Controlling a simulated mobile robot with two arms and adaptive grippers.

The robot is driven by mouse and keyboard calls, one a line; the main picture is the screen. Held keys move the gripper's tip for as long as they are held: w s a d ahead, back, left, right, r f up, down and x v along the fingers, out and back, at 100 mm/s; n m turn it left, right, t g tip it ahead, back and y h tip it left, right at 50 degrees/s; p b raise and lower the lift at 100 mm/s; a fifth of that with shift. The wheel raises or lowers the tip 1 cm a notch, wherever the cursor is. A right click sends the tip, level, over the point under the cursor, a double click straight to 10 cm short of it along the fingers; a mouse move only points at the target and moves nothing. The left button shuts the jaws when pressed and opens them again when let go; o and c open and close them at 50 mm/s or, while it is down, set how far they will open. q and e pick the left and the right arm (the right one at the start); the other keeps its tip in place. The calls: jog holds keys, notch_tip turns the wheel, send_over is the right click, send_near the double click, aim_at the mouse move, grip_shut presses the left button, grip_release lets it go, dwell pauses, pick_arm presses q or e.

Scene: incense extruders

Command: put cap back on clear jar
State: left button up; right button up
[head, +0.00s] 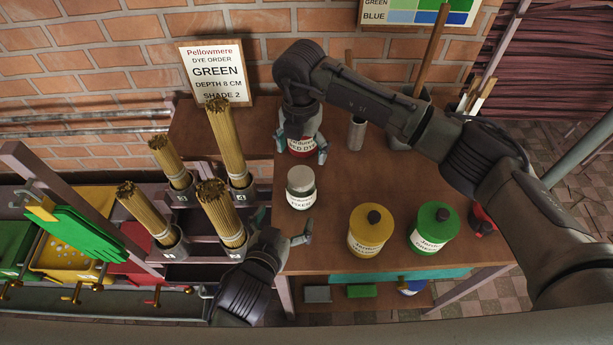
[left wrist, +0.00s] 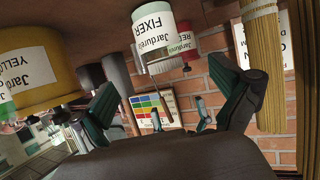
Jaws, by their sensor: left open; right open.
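The clear jar (head: 301,188), labelled FIXER, stands upright on the brown table. Its top is a plain pale grey disc with no dark knob. I cannot tell whether that disc is a cap or the contents, and I see no loose cap. In the left wrist view the jar (left wrist: 152,38) appears upside down. My left gripper (head: 281,228) is open and empty, just in front of the jar. My right gripper (head: 301,151) is open at the red dye jar (head: 305,145), behind the clear jar. The right hand hides most of the red jar's top.
A yellow jar (head: 371,230) and a green jar (head: 434,228), both with dark knobs, stand at the right. A red object (head: 482,221) is partly hidden by my right arm. Bundles of sticks (head: 221,213) stand in holders at the left. The table between the clear and yellow jars is free.

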aim_at(302, 186)
jog(key=shift+s+a+r, duration=0.2)
jog(key=shift+s+r, duration=0.1)
jog(key=shift+s, duration=0.2)
jog(key=shift+w+f, duration=0.1)
pick_arm(q)
jog(key=x, duration=1.3)
jog(key=shift+w, duration=0.1)
